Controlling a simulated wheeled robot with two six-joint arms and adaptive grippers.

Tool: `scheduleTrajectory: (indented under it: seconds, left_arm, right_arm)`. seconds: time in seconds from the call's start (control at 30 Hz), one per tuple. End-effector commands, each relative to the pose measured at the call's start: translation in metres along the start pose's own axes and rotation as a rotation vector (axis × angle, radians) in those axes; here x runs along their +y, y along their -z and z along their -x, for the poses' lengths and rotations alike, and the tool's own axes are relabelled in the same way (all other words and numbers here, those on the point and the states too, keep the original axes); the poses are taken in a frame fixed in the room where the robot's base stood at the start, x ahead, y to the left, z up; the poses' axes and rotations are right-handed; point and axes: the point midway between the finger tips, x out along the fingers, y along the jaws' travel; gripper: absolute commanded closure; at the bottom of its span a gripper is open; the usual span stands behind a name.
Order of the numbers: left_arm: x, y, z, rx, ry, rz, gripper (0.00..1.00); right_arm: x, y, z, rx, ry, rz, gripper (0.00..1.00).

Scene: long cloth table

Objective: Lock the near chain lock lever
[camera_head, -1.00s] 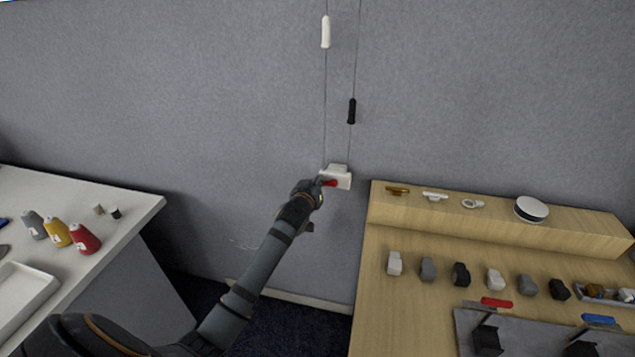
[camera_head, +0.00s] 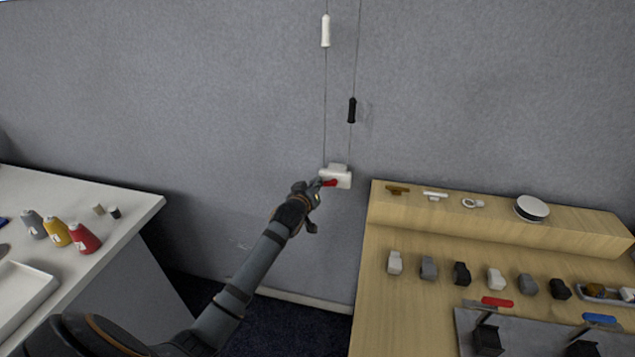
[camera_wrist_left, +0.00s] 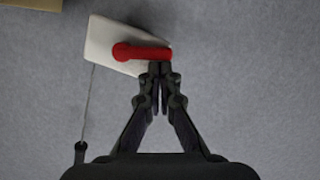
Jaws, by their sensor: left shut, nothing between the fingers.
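The chain lock is a white box (camera_head: 341,174) on the grey wall, with a red lever (camera_head: 329,183) on its front. In the left wrist view the white box (camera_wrist_left: 104,38) is tilted in the picture and the red lever (camera_wrist_left: 143,53) runs across it to the right from its round pivot. My left gripper (camera_head: 314,185) is at the lever's left end in the head view. In the wrist view its closed fingertips (camera_wrist_left: 159,70) are at the lever's free end, appearing to touch it, with nothing held between them. My right gripper is out of view.
Two chains rise from the lock, with a white handle (camera_head: 326,31) and a black handle (camera_head: 351,110). A wooden table (camera_head: 385,290) with small parts stands at the right. A white table (camera_head: 140,205) with bottles stands at the left. The wall around the lock is clear.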

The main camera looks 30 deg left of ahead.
Motion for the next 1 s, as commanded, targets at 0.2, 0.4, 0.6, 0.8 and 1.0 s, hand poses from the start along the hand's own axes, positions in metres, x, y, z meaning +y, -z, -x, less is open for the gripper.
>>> scheduleTrajectory:
  seconds: [0.2, 0.4, 0.6, 0.8, 1.0]
  left_arm:
    - [-0.006, -0.009, -0.002, -0.002, -0.040, 0.166, 1.00]
    - [-0.008, -0.017, -0.004, -0.002, -0.087, 0.353, 1.00]
    - [-0.009, -0.026, -0.006, -0.002, -0.133, 0.539, 1.00]
    - [-0.009, -0.035, -0.009, -0.001, -0.178, 0.724, 1.00]
    - [-0.007, -0.045, -0.011, -0.001, -0.221, 0.893, 1.00]
  right_arm:
    - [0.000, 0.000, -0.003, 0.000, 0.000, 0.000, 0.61]
    - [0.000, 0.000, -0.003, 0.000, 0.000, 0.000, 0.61]
    - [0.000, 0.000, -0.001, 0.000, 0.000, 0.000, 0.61]
    - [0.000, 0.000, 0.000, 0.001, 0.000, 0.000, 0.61]
    - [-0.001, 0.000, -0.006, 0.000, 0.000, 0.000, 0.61]
